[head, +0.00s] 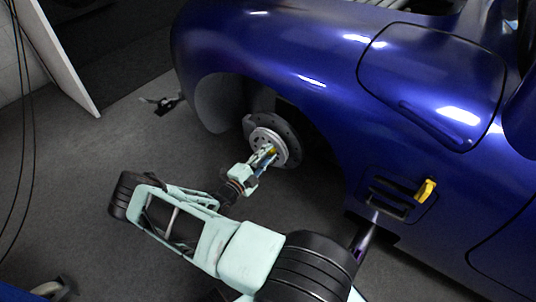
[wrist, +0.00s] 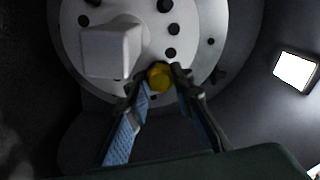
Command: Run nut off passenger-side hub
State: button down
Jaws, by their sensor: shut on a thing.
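The hub (head: 268,143) with its brake disc (head: 295,130) shows in the wheel arch of the blue car. In the wrist view the pale hub face (wrist: 187,30) has several dark holes and a blocky grey piece (wrist: 112,50) standing out from it. A yellow nut (wrist: 159,77) sits at the lower part of the hub face. My gripper (wrist: 160,82) is shut on the nut, with a fingertip on each side; it also shows at the hub in the head view (head: 268,156). Whether the nut still touches the hub I cannot tell.
The blue car body (head: 300,60) curves over and around the hub. A yellow handle-like part (head: 426,190) sits on its side panel. A white panel (head: 62,55) leans at the upper left. The grey floor left of the car is mostly clear.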

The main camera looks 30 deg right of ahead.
jog(key=shift+r+n, duration=0.1)
jog(key=shift+n, duration=1.1)
jog(key=shift+a, duration=0.2)
jog(key=shift+v, duration=2.85)
jog(key=a+r+n+t+y+p, duration=0.1)
jog(key=a+r+t, duration=0.1)
jog(key=a+r, duration=0.65)
jog(key=a+r+n+t+y+p, duration=0.15)
jog(key=a+r, duration=0.45)
jog(key=r, duration=0.6)
jog(key=a+r+n+t, duration=0.1)
jog(key=a+r+t, duration=0.1)
jog(key=a+r, duration=0.7)
notch_tip(320, 180, up, 33)
jog(key=d+p, duration=0.2)
jog(key=p, duration=3.6)
jog(key=shift+d+r, duration=0.2)
jog(key=shift+r, duration=0.05)
